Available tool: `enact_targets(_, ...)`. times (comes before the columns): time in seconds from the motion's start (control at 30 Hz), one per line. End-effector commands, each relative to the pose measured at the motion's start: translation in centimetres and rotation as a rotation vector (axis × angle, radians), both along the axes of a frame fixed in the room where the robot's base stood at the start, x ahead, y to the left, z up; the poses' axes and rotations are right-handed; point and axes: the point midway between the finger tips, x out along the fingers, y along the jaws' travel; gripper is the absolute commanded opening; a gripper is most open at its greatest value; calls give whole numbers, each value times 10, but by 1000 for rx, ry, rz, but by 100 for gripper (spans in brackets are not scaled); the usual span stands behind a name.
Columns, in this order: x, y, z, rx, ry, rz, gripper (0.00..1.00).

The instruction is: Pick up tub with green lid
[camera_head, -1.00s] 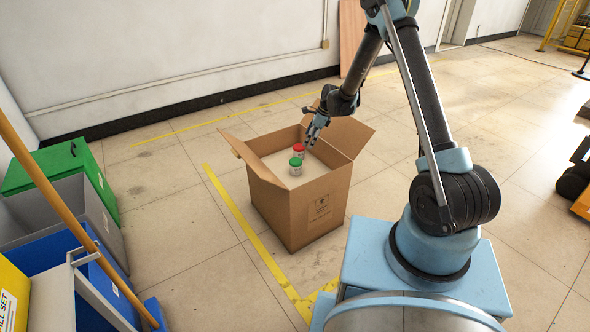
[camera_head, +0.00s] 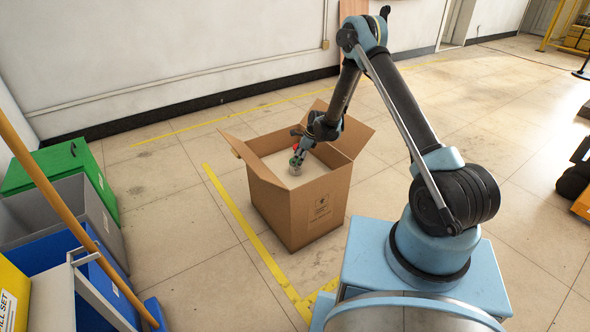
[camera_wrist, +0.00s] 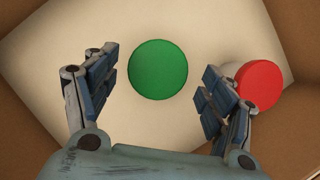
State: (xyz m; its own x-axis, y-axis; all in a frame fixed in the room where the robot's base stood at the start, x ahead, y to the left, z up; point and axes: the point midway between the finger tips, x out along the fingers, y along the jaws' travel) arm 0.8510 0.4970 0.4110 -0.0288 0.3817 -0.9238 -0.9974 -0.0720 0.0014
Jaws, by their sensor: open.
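The tub with green lid (camera_wrist: 158,69) stands upright in the cardboard box, seen from above in the wrist view. In the head view only part of the tub's side (camera_head: 295,170) shows below my gripper, with its lid mostly covered. My gripper (camera_wrist: 158,85) is open, with one finger on each side of the green lid and gaps between them. My gripper (camera_head: 298,157) is over the box in the head view. A tub with a red lid (camera_wrist: 259,85) stands to the right, just outside my right finger, which partly covers it.
The open cardboard box (camera_head: 296,213) has raised flaps around its rim. Its pale inner floor (camera_wrist: 120,25) is clear around the green lid. Green, grey and blue bins (camera_head: 60,168) stand at the left. A wooden-coloured pole (camera_head: 75,220) slants in front of them.

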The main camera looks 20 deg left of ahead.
Motion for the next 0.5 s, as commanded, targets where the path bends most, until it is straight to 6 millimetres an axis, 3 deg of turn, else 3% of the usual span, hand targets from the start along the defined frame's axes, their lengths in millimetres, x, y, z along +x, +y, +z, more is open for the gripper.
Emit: enact_targets(0.5,-2,14,-30,0,0,2,76)
